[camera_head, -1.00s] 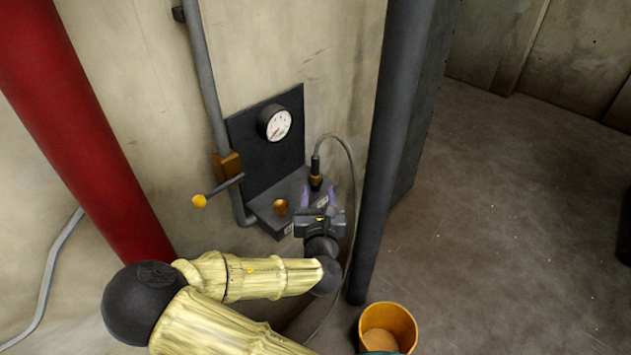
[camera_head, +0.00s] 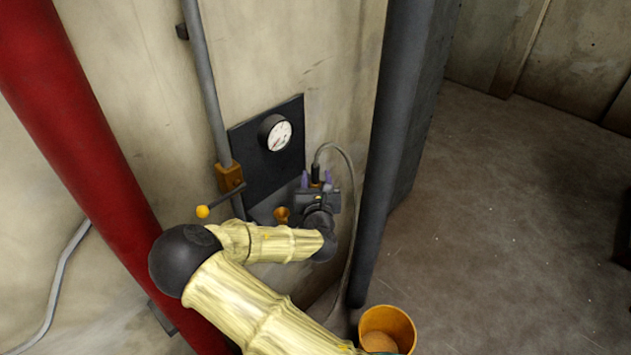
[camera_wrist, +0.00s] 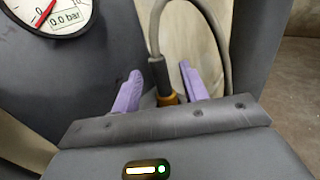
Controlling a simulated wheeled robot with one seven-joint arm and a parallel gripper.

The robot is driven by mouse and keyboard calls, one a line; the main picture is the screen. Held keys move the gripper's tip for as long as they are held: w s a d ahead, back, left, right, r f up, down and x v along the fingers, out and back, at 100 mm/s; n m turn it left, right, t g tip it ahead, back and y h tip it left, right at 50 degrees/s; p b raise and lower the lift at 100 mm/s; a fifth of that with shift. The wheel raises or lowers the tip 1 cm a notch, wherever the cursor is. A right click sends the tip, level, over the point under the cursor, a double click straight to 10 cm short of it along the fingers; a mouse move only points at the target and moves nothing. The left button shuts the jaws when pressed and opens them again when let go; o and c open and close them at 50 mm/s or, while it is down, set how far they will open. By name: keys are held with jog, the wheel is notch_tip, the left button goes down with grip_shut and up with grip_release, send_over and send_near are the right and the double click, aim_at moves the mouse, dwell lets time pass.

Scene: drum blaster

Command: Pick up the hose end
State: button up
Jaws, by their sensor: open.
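The hose end (camera_head: 315,174) is a dark sleeve with a brass-coloured fitting below it, and a grey hose loops up from it. In the wrist view the hose end (camera_wrist: 160,75) stands upright between the two purple fingers. My gripper (camera_head: 316,180) is open, with one finger on each side of the hose end. In the wrist view my gripper (camera_wrist: 160,88) shows a gap on both sides of the sleeve. The lower part of the brass fitting is hidden behind my gripper body.
A dark panel with a pressure gauge (camera_head: 275,132) is on the wall behind; the gauge reads 0.0 bar. A brass socket (camera_head: 281,214) and yellow-knobbed lever (camera_head: 203,211) are to the left. A dark pillar (camera_head: 390,150) stands close on the right. An orange bucket (camera_head: 387,322) is in front.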

aim_at(315, 171)
jog(key=w+p, duration=0.1)
jog(key=w, duration=0.3)
jog(key=shift+w+p, duration=0.15)
jog(key=shift+p, duration=0.2)
jog(key=shift+a, duration=0.1)
grip_shut()
